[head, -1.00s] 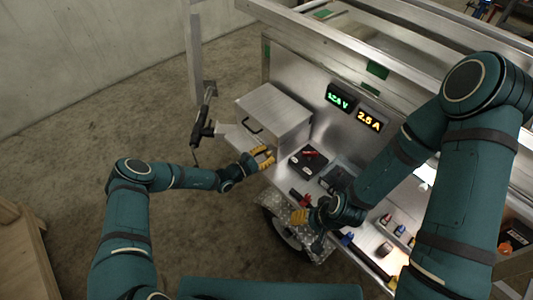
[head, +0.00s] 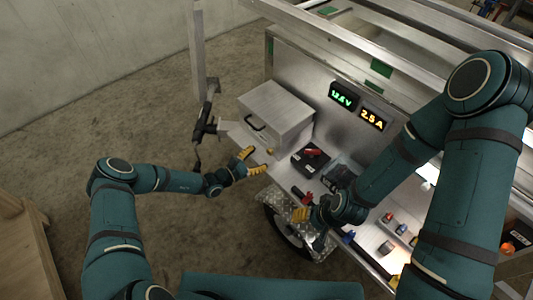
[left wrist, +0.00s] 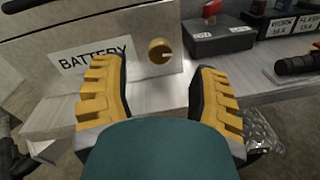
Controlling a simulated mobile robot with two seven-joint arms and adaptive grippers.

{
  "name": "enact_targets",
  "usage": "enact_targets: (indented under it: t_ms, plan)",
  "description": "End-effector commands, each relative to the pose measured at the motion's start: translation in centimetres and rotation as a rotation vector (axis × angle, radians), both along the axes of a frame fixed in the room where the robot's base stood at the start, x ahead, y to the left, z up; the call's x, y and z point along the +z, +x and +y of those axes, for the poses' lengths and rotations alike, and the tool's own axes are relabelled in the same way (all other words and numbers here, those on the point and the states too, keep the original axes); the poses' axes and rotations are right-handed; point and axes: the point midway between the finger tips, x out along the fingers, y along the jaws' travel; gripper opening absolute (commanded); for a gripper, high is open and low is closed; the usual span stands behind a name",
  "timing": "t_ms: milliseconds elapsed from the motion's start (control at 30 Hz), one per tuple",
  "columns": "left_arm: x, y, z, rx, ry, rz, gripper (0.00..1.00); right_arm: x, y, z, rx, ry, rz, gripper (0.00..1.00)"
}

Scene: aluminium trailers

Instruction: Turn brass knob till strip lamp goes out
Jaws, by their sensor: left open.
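The brass knob (left wrist: 159,51) sticks out of a metal front beside a BATTERY label (left wrist: 92,60) in the left wrist view. In the head view it is a small brass spot (head: 270,151) near the metal box. My left gripper (head: 247,163) is open and empty, just left of the knob and apart from it. In the left wrist view the knob is beyond and between its fingertips (left wrist: 160,72). My right gripper (head: 301,214) is at the bench's front edge; its jaws are unclear. The strip lamp is not clearly visible, but the bench at right is brightly lit.
A metal box (head: 276,112) with a black handle stands on the bench. A voltage display (head: 342,96) glows green and a current display (head: 373,119) reads 2.5 A. A black case (head: 310,160) and small coloured parts (head: 389,216) lie on the bench. My right arm hides much of it.

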Motion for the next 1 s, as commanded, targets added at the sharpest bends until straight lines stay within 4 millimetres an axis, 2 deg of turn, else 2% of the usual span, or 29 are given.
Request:
enact_targets:
  t_ms: [100,367,1000]
  plan:
    - [0.1,-1.6,2.0,0.003,0.0,0.002,0.6,0.0,0.0,0.0,0.0,0.0,0.0,0.61]
    - [0.2,-3.8,4.6,0.0,0.001,-0.001,0.6,0.0,0.0,0.0,0.0,0.0,0.0,0.61]
    - [0.2,-4.2,5.0,-0.001,-0.001,0.0,0.6,0.0,0.0,0.0,0.0,0.0,0.0,0.61]
